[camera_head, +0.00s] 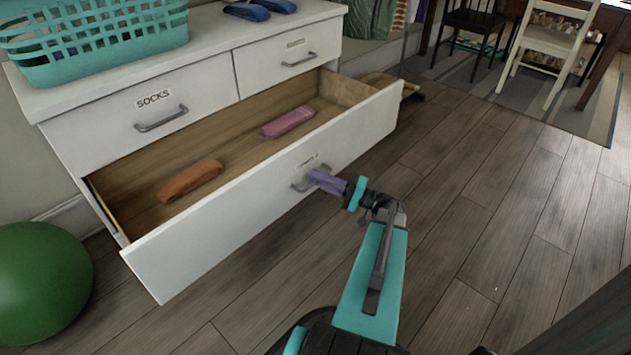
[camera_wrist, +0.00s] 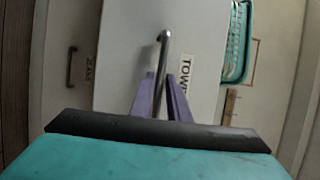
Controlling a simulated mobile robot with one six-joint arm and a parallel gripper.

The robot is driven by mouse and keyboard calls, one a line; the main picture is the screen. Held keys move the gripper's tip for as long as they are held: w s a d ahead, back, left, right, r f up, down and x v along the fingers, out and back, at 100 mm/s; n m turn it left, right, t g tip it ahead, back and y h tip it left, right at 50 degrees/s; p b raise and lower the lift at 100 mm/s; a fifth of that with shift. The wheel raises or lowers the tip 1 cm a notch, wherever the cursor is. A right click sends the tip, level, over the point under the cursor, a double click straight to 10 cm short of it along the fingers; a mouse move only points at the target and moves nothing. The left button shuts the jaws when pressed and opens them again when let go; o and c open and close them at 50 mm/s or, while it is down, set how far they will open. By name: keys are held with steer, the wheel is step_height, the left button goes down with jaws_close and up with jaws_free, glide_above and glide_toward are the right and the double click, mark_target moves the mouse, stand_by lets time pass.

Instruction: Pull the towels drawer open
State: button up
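The towels drawer (camera_head: 250,212) is the wide white drawer below the top row. It stands far out of the chest, with its wooden inside showing. A rolled orange cloth (camera_head: 190,181) and a pink one (camera_head: 287,122) lie in it. Its grey bar handle (camera_head: 298,184) is at the middle of the front; it also shows in the wrist view (camera_wrist: 163,50) beside a partly hidden "TOW" label (camera_wrist: 186,75). My gripper (camera_head: 318,177) is at this handle; in the wrist view its purple fingers (camera_wrist: 160,85) lie on both sides of the bar, closed around it.
The socks drawer (camera_head: 200,105) and a smaller drawer (camera_head: 280,50) above are shut. A teal basket (camera_head: 100,40) stands on top. A green ball (camera_head: 40,280) lies on the floor at left. The wooden floor (camera_head: 480,230) at right is clear.

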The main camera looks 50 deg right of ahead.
steer(key=shift+a, duration=0.25)
steer(key=p+v, duration=0.3)
steer(key=v, duration=1.1)
steer(key=shift+d, duration=0.15)
steer(key=shift+w+p, duration=0.15)
steer(key=shift+p, duration=0.15)
